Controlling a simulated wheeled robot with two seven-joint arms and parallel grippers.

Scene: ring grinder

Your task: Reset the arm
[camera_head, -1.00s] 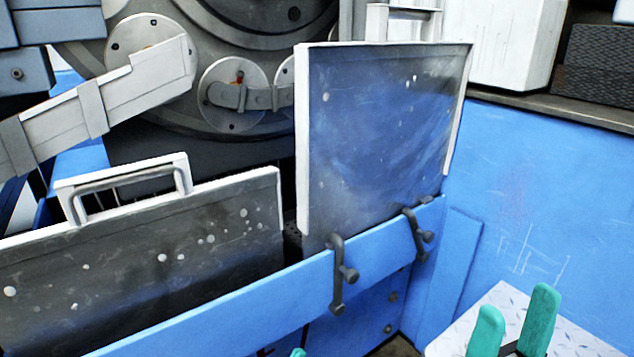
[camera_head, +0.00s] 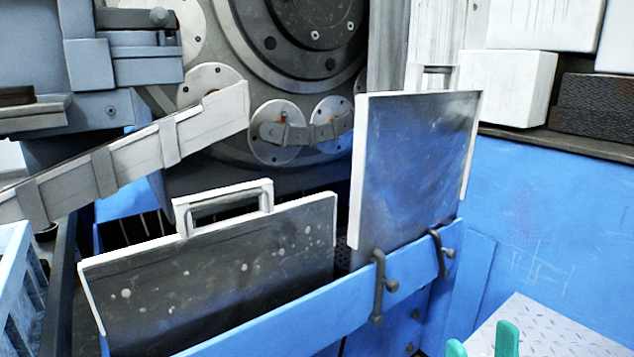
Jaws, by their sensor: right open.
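My right gripper (camera_head: 482,346) shows at the bottom edge, right of centre. Only its two teal fingertips are in view. They stand apart with nothing between them, in front of a bare metal tread plate (camera_head: 545,325). The rest of my right arm is below the picture. My left gripper is not in view.
The ring grinder (camera_head: 285,60) stands behind a blue frame (camera_head: 290,320). Two upright grey panels, a lower left one (camera_head: 215,270) and a taller right one (camera_head: 415,160), stand behind its rail. Dark clamps (camera_head: 378,288) sit on the rail. A pale blue crate (camera_head: 20,290) is at the left edge.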

